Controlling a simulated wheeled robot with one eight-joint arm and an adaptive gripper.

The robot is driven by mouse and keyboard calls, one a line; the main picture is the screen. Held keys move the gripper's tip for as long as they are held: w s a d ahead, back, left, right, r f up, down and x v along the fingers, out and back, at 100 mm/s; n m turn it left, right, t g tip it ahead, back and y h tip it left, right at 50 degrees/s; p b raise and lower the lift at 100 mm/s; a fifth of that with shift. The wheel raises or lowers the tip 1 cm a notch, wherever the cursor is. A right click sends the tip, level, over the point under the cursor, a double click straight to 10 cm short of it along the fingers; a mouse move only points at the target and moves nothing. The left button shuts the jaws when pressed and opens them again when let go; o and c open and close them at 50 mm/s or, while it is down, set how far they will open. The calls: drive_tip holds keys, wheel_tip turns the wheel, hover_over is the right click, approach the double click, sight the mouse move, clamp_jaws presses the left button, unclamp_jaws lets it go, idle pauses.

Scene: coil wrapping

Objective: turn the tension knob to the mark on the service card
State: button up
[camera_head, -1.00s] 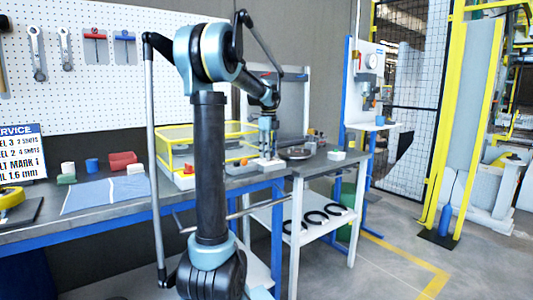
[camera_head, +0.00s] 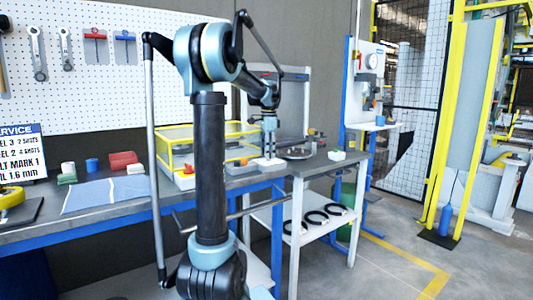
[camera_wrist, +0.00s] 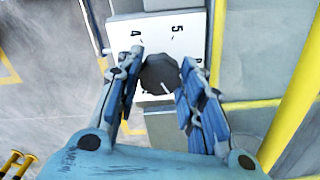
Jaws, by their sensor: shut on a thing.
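The tension knob (camera_wrist: 157,72) is dark and round, on a white dial plate (camera_wrist: 152,28) in the wrist view. A short white line shows on the knob's lower right side. The numbers 4 and 5 are on the plate beyond the knob; another mark at right is partly hidden by a finger. My gripper (camera_wrist: 157,82) is shut on the knob, with a blue-padded finger on each side. In the head view my gripper (camera_head: 268,142) points down over a small white block at the bench's right end. The service card (camera_head: 22,153) stands at left; a line reads "LT MARK 1", cut off at its left.
A yellow-framed clear guard (camera_head: 205,143) stands beside my gripper on the bench. A dark round dish (camera_head: 297,153) and a white block (camera_head: 337,155) lie to its right. A blue mat (camera_head: 105,195) and small coloured blocks lie to the left.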

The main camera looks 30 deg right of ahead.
drive_tip(key=shift+w+n, duration=0.1)
drive_tip(key=shift+n, duration=0.4)
drive_tip(key=o, duration=1.1)
drive_tip(key=shift+c, duration=0.2)
wheel_tip(320, 180, up, 12)
idle(0.3)
